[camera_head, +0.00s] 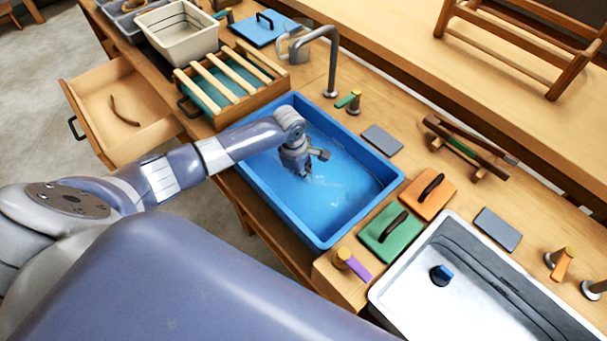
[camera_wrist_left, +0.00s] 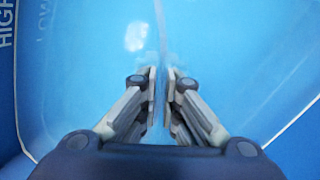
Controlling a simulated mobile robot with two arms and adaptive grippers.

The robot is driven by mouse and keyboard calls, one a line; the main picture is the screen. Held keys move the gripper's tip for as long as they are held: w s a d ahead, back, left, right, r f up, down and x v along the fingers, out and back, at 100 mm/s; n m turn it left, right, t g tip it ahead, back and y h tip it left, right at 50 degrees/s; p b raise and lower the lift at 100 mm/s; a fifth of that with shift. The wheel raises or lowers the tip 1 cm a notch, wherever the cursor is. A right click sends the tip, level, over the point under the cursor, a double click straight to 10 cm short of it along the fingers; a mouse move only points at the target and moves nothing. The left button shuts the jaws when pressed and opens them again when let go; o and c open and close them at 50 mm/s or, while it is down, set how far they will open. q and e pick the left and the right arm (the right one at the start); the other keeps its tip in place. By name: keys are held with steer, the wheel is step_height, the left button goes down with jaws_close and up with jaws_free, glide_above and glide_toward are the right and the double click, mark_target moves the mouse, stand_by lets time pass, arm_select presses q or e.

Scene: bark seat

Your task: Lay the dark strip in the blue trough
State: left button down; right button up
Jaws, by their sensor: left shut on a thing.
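The blue trough (camera_head: 259,212) is set into the bench and holds clear water. My left gripper (camera_head: 304,172) reaches down into it, near the water in the middle. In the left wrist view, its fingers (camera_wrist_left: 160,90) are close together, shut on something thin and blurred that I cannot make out. A dark, curved strip (camera_head: 124,112) lies in the open wooden drawer at the left, well apart from the gripper. My right gripper is out of view.
A metal tap (camera_head: 332,62) rises behind the trough. A slatted wooden crate (camera_head: 262,88) stands at its left end, and green (camera_head: 384,238) and orange (camera_head: 420,201) handled boards lie at its right end. A metal sink (camera_head: 418,297) is further right.

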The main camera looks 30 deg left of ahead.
arm_select(q)
steer(key=shift+f, duration=0.1)
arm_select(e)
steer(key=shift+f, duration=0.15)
arm_select(q)
steer(key=c, duration=1.7)
jaws_free()
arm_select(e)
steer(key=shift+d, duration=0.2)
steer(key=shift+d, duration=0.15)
